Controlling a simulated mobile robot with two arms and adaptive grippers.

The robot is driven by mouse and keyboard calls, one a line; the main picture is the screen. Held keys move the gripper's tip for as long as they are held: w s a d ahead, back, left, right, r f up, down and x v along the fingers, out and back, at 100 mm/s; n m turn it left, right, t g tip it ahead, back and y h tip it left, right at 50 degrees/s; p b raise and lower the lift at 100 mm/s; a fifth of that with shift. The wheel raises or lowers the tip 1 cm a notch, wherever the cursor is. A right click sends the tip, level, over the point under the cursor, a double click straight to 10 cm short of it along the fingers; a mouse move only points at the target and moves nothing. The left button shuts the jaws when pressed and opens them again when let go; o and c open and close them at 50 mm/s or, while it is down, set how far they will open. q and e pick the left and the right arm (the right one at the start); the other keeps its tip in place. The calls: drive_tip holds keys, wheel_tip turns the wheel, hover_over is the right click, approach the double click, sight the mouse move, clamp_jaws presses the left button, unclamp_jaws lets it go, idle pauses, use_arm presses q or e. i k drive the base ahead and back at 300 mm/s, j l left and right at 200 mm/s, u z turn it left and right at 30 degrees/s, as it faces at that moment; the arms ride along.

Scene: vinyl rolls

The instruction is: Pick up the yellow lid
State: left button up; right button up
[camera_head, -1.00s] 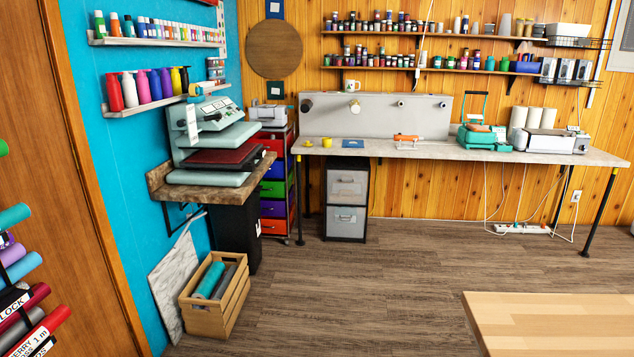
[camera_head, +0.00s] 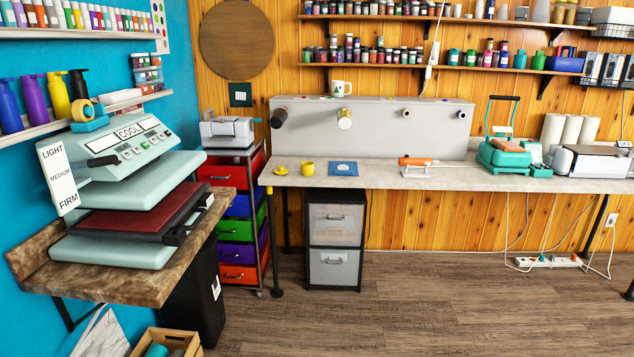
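A small yellow lid (camera_head: 281,171) lies on the left end of the long grey worktop (camera_head: 385,178) against the far wall. A small yellow cup or jar (camera_head: 307,168) stands just to its right. Neither of my grippers shows in the head view, so their state is hidden. The lid is still some distance away across the room.
A blue square mat (camera_head: 344,169) and an orange tool (camera_head: 415,162) lie further right on the worktop. A heat press (camera_head: 130,190) on a wooden shelf and a drawer cart (camera_head: 240,228) stand at the left. A crate (camera_head: 172,340) sits at the lower left. The floor ahead (camera_head: 420,310) is clear.

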sight(280, 172)
drive_tip(key=i, duration=0.65)
drive_tip(key=i+u, duration=0.15)
drive_tip(key=i, duration=0.5)
drive_tip(key=i+l, duration=0.2)
drive_tip(key=i, duration=0.5)
drive_tip(key=j+u, duration=0.05)
